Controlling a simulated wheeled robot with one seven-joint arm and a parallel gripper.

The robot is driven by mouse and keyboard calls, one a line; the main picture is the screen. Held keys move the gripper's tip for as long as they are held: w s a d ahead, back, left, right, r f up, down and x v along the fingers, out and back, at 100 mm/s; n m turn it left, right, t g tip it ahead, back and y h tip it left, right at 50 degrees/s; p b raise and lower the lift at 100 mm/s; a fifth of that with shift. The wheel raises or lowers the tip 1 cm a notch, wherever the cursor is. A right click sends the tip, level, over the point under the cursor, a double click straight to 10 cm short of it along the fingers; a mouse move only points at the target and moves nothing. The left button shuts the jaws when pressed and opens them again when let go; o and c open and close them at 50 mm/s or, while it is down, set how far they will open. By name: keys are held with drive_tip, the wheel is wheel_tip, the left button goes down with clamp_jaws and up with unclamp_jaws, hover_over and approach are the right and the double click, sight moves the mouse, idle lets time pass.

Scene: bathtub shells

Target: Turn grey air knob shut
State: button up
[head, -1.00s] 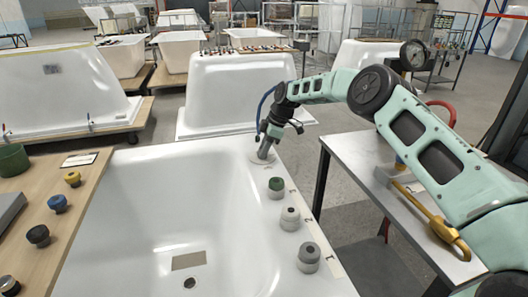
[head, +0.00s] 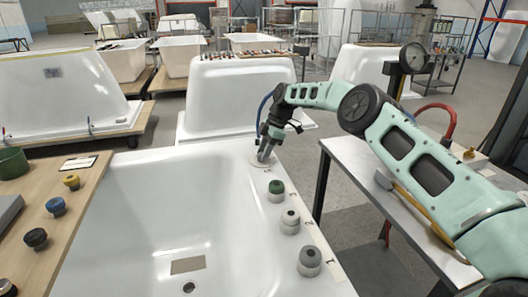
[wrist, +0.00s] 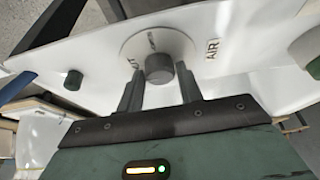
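The grey air knob (wrist: 158,66) sits on a round pale plate (wrist: 160,45) beside the label "AIR" (wrist: 212,49) on the white tub rim. My gripper (wrist: 159,66) has one finger on each side of the knob, with a narrow gap showing on both sides. It looks open around the knob. In the head view my gripper (head: 264,158) points down at the plate on the tub's far right corner, and its fingers hide most of the knob there.
Green-topped (head: 276,190) and grey-topped (head: 290,221) fittings, and another grey one (head: 309,261), line the right rim by numbers. A side table (head: 350,170) with a yellow-handled tool stands right. Several capped fittings sit on the wooden board (head: 30,230) at left.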

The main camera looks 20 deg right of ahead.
drive_tip(key=shift+o, duration=1.2)
drive_tip(key=p+v, duration=0.2)
drive_tip(key=v, duration=1.5)
drive_tip(key=shift+d, duration=0.15)
drive_tip(key=shift+r, duration=0.1)
